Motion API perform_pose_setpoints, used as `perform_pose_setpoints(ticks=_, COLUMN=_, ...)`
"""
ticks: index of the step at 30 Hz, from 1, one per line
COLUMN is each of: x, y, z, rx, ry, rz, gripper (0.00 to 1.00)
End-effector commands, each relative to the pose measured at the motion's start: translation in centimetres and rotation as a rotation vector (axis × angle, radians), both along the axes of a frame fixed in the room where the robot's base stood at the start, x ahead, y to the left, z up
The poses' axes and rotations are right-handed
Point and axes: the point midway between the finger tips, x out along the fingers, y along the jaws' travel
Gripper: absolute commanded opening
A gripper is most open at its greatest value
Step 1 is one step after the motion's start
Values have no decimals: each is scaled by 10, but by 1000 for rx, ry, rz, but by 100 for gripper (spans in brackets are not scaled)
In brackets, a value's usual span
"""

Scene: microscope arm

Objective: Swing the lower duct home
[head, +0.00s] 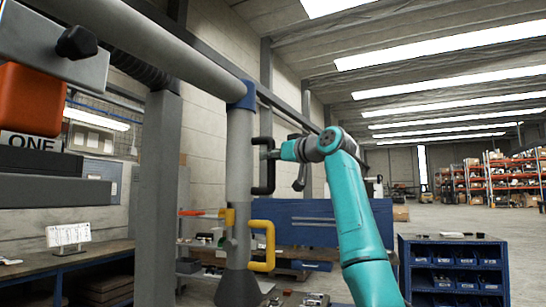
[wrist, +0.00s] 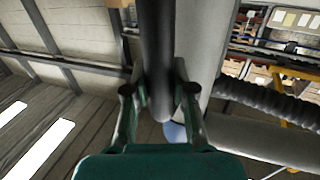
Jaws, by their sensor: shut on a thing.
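The lower duct (head: 239,160) is a grey pipe hanging upright below a blue elbow (head: 241,96), with a flared dark hood (head: 238,289) at its bottom. A black handle (head: 256,176) stands out from its right side; a yellow handle (head: 268,246) sits lower. My gripper (head: 274,155) reaches in from the right and is shut on the black handle. In the wrist view the black handle (wrist: 158,50) runs between my fingers (wrist: 158,95), with the grey duct (wrist: 200,45) beside it. The exact finger contact is partly hidden.
A grey upper duct (head: 170,55) slopes down to the elbow from the upper left. A thick grey post (head: 158,190) stands left of the duct. A workbench (head: 70,260) is at left, a blue bin cabinet (head: 453,270) at right. Open floor lies at far right.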

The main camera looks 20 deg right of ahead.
Motion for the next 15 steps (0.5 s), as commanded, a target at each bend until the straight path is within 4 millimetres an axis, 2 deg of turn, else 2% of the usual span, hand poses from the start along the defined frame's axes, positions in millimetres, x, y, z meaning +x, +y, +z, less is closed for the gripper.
perform_pose_setpoints(ticks=10, x=1, y=1, z=0, rx=0, ry=1, rz=2, gripper=0)
perform_pose_setpoints(ticks=11, x=1, y=1, z=0, rx=0, ry=1, rz=2, gripper=32)
perform_pose_setpoints(ticks=13, x=0, y=1, z=0, rx=0, ry=1, rz=2, gripper=49)
perform_pose_setpoints(ticks=15, x=0, y=1, z=0, rx=0, ry=1, rz=2, gripper=51)
